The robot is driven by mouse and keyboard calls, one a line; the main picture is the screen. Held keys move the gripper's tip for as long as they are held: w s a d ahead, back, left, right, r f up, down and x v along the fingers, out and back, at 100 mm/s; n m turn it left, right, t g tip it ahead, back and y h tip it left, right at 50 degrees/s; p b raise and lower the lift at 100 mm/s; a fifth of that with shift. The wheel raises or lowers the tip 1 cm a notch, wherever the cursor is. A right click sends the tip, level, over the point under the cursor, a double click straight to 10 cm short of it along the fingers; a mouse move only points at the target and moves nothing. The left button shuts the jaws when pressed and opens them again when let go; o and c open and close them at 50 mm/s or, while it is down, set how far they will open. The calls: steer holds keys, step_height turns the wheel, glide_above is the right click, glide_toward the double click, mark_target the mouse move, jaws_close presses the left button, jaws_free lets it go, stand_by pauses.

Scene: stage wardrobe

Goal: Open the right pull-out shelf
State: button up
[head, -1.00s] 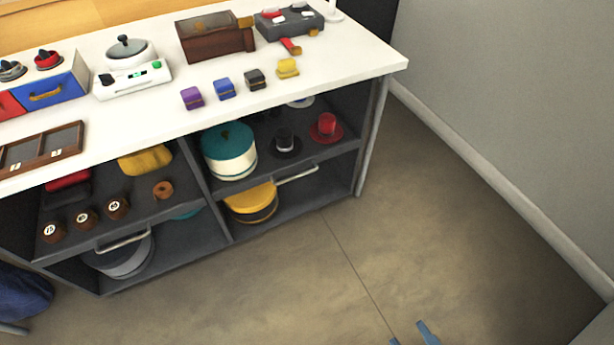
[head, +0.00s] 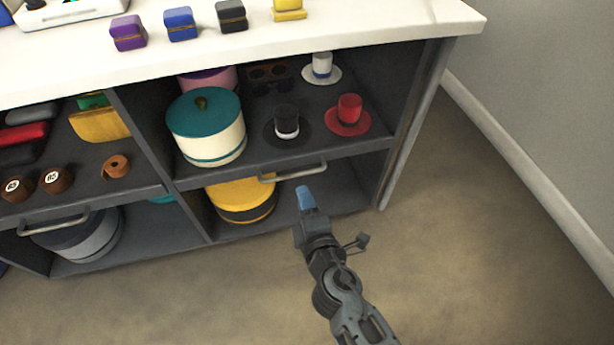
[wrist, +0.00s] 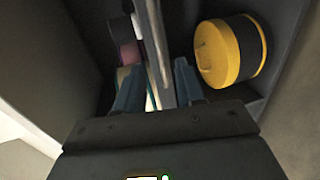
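The right pull-out shelf (head: 246,166) is a dark board in the right bay of the cabinet, and it looks pushed in. A pale metal bar handle (head: 296,172) is on its front edge. My gripper (head: 305,197) is just below and in front of the handle's right part. In the wrist view, the two blue fingers of my gripper (wrist: 158,90) are apart. The handle and shelf edge (wrist: 158,45) run between them in the picture. I cannot tell whether the fingers reach around the bar or touch it.
The shelf carries a teal-lidded cream box (head: 207,130), a black hat (head: 287,125), a red hat (head: 349,114) and a white hat (head: 322,69). A yellow round box (head: 242,199) stands below. The left shelf has its own handle (head: 54,222). Floor in front is clear.

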mark_target(296, 176)
steer(key=b+x, duration=0.1)
steer(key=x, duration=0.7)
steer(key=shift+r+b, duration=0.1)
steer(key=shift+b, duration=0.3)
steer(key=shift+c, duration=0.2)
jaws_close()
